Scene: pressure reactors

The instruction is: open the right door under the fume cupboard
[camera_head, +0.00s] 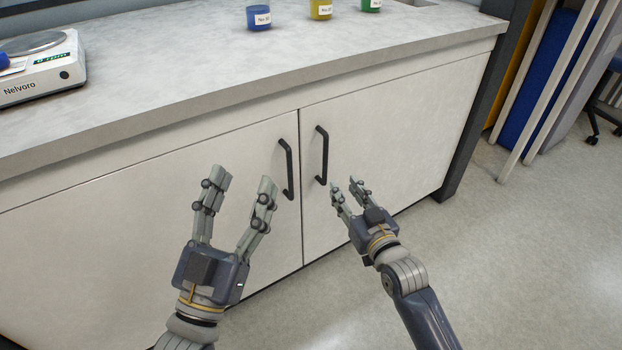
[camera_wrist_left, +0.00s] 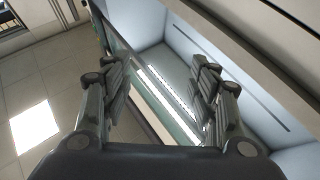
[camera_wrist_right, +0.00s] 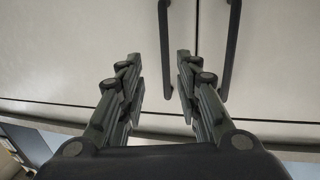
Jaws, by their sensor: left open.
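The right door (camera_head: 400,135) under the worktop is shut, with a black upright bar handle (camera_head: 324,155) near its left edge. My right gripper (camera_head: 345,186) is open and empty, its fingertips just right of the handle's lower end in the head view. In the right wrist view the right door's handle (camera_wrist_right: 164,50) shows ahead, between the directions of the two fingers; contact is not visible. The left door (camera_head: 130,225) is also shut, with a similar handle (camera_head: 287,168). My left gripper (camera_head: 241,182) is open and empty in front of the left door.
The grey worktop (camera_head: 250,65) overhangs the doors. A balance (camera_head: 40,70) and blue, yellow and green containers (camera_head: 258,18) stand on it. A dark post (camera_head: 480,110) borders the right door. Floor (camera_head: 520,260) at lower right is clear.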

